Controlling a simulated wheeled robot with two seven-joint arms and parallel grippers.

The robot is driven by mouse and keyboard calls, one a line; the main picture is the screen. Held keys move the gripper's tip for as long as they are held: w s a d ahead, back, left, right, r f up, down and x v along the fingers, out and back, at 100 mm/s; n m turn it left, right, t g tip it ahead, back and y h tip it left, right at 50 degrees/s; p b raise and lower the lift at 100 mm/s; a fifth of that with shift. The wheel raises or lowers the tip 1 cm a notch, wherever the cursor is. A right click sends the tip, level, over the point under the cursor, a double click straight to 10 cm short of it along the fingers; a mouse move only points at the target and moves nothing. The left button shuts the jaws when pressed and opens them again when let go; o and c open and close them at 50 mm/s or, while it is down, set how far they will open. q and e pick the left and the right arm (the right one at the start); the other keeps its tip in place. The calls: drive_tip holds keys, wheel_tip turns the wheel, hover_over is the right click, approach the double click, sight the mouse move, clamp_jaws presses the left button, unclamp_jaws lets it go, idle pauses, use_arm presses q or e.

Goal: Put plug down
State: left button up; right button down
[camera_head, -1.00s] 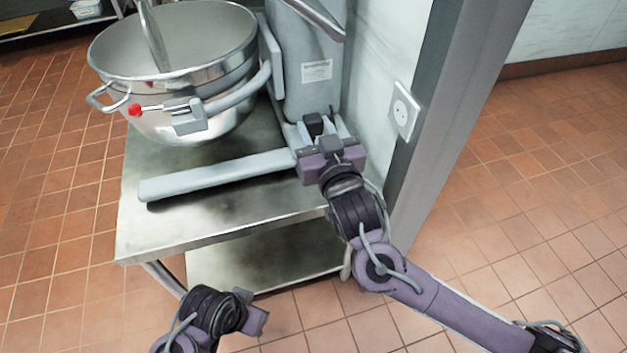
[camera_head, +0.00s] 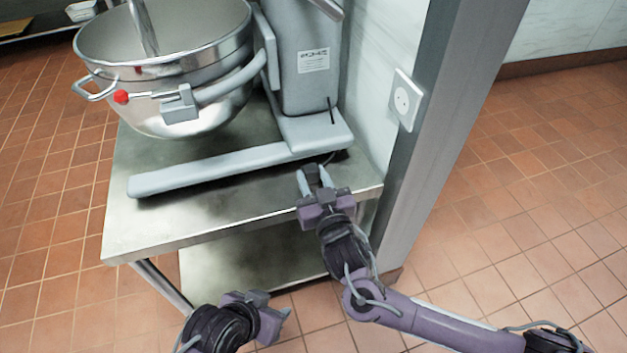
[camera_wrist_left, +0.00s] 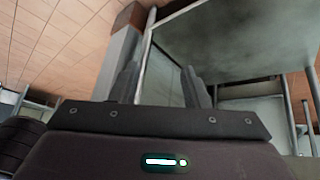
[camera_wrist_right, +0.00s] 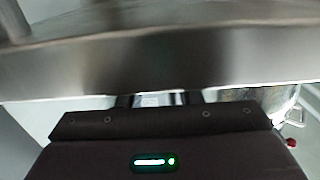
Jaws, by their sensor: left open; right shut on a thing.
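My right gripper (camera_head: 313,176) is over the right part of the steel table (camera_head: 215,218), close to its front edge. It is shut on the plug (camera_head: 312,173), which is small, dark and mostly hidden between the fingers. A thin cord (camera_head: 328,159) shows between the gripper and the kettle base (camera_head: 315,133).
The big steel kettle (camera_head: 190,105) with a red knob (camera_head: 121,97) stands on the table. Its grey foot (camera_head: 210,172) runs across the top. A wall socket (camera_head: 405,100) is at the right by a grey post (camera_head: 445,110). A bare table strip lies in front of the foot.

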drive_tip(key=c, duration=1)
unclamp_jaws()
drive_tip(key=p+v, duration=0.2)
drive_tip(key=v, duration=0.9)
use_arm(q)
drive_tip(key=shift+s+a+g+y, duration=0.25)
drive_tip(key=shift+a+g, duration=0.15)
drive_tip(key=shift+a, duration=0.2)
drive_tip(key=shift+s+a+g+y, duration=0.25)
drive_tip(key=shift+a+g, duration=0.15)
drive_tip(key=shift+a, duration=0.2)
use_arm(e)
drive_tip(key=s+d+f+g+h, duration=0.1)
drive_tip(key=s+d+f+g, duration=0.1)
drive_tip(key=s+f+g, duration=0.1)
drive_tip(key=s+d+f+g+h, duration=0.1)
drive_tip(key=s+d+f+g, duration=0.2)
drive_tip(key=s+f+g, duration=0.1)
drive_tip(key=s+d+f+g+h, duration=0.1)
drive_tip(key=s+d+f+g, duration=0.1)
drive_tip(key=s+f+g, duration=0.2)
drive_tip(key=shift+s+d+n+g, duration=0.2)
drive_tip(key=shift+s+g, duration=0.3)
drive_tip(key=shift+s, duration=0.25)
drive_tip(key=shift+s+d+n+g, duration=0.1)
drive_tip(key=shift+s+n+g, duration=0.1)
drive_tip(key=shift+s+g, duration=0.4)
drive_tip(key=shift+s, duration=0.1)
